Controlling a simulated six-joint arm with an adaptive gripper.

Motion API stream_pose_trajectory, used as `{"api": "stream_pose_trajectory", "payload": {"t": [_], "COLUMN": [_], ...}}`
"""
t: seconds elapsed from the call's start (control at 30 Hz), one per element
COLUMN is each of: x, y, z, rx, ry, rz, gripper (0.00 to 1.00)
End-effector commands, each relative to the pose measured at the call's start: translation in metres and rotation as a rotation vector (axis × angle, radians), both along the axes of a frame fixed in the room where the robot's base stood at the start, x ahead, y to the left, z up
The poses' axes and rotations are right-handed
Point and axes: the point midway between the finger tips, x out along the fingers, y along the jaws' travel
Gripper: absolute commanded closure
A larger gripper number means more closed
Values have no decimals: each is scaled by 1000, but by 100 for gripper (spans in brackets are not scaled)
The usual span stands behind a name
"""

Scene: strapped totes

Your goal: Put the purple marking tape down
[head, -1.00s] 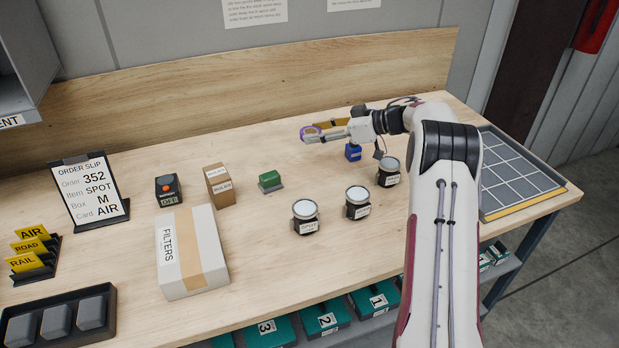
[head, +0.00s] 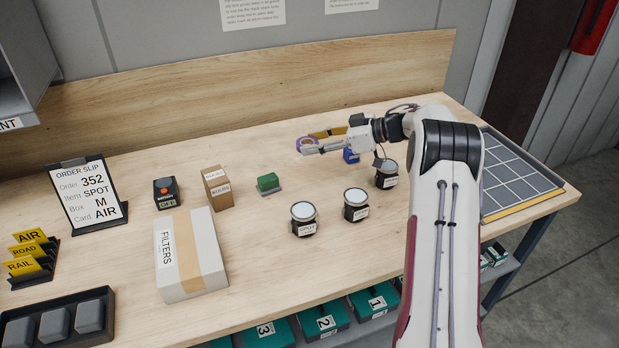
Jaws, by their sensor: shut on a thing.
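The purple marking tape (head: 302,148), a ring-shaped roll, is in the head view near the back middle of the wooden table (head: 250,270). My gripper (head: 311,147) is shut on it, with the fingers pointing left. The tape is low over the table; I cannot tell whether it touches the surface. A yellow item (head: 326,133) shows just behind the gripper, partly hidden by it. A blue item (head: 351,156) is below my wrist, partly hidden.
Several dark jars with pale lids, such as one jar (head: 304,219), stand in front of the gripper. A green block (head: 268,183), a small brown carton (head: 218,187) and a FILTERS box (head: 190,255) are to the left. A gridded tray (head: 520,175) is at right.

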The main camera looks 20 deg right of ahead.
Motion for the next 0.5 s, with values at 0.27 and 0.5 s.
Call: {"api": "stream_pose_trajectory", "payload": {"t": [0.27, 0.5], "x": [0, 0], "y": [0, 0], "z": [-30, -57], "rx": [2, 1], "ry": [4, 2], "rz": [-1, 0], "gripper": [75, 75]}}
